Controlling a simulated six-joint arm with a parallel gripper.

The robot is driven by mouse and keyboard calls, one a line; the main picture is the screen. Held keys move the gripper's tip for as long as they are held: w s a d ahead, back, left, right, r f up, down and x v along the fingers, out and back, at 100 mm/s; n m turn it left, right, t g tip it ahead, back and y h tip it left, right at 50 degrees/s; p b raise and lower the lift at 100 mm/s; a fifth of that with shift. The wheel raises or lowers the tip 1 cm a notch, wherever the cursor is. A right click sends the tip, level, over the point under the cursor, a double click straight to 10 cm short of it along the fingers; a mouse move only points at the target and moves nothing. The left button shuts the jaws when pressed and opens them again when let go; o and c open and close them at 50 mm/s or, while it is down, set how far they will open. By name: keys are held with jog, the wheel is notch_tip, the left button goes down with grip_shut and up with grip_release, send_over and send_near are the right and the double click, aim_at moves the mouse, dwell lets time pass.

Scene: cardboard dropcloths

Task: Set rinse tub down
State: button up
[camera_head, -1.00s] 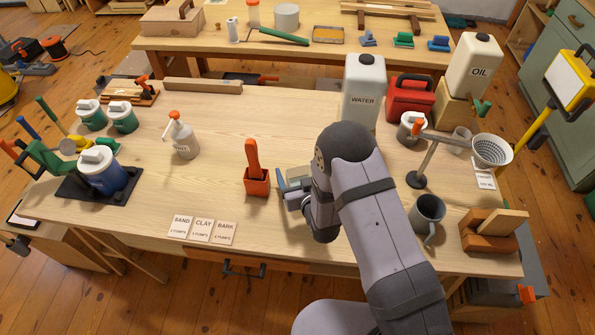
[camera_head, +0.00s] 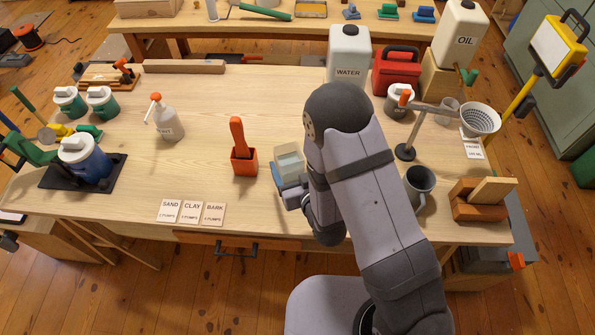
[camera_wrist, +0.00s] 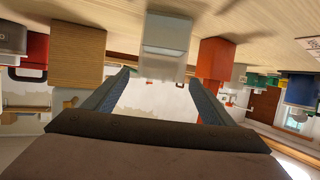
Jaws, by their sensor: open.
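The rinse tub (camera_head: 289,155) is a small pale, translucent tub. It appears to stand upright on the wooden bench, just right of the orange brush holder. My gripper (camera_head: 288,182) is at the tub's near side, with its blue-grey fingers pointing toward it; my arm hides part of the gripper. In the wrist view the tub (camera_wrist: 166,38) shows upper middle, beyond the fingertips. My gripper (camera_wrist: 160,77) is open there, with one finger to each side and nothing gripped between them.
The orange brush holder (camera_head: 244,162) is close on the left. A white water jug (camera_head: 348,58) and red case (camera_head: 397,70) stand behind. A dark mug (camera_head: 418,187) is right of my arm. Word cards (camera_head: 192,212) lie by the front edge.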

aim_at(297, 171)
jog(key=shift+v, duration=1.6)
jog(key=shift+r, duration=0.1)
jog(key=s+d+m+g+h, duration=0.2)
jog(key=d+m+g+h, duration=0.15)
jog(key=d+g, duration=0.5)
jog(key=s+d+r+g+h, duration=0.1)
jog(key=s+d+r+g, duration=0.1)
jog(key=s, duration=0.5)
jog(key=s+d+r+g, duration=0.2)
jog(key=s+d+r, duration=0.2)
jog(key=s+d, duration=0.3)
jog(key=shift+s+d+r+m+h, duration=0.35)
jog(key=shift+s+m, duration=0.1)
jog(key=shift+s, duration=0.05)
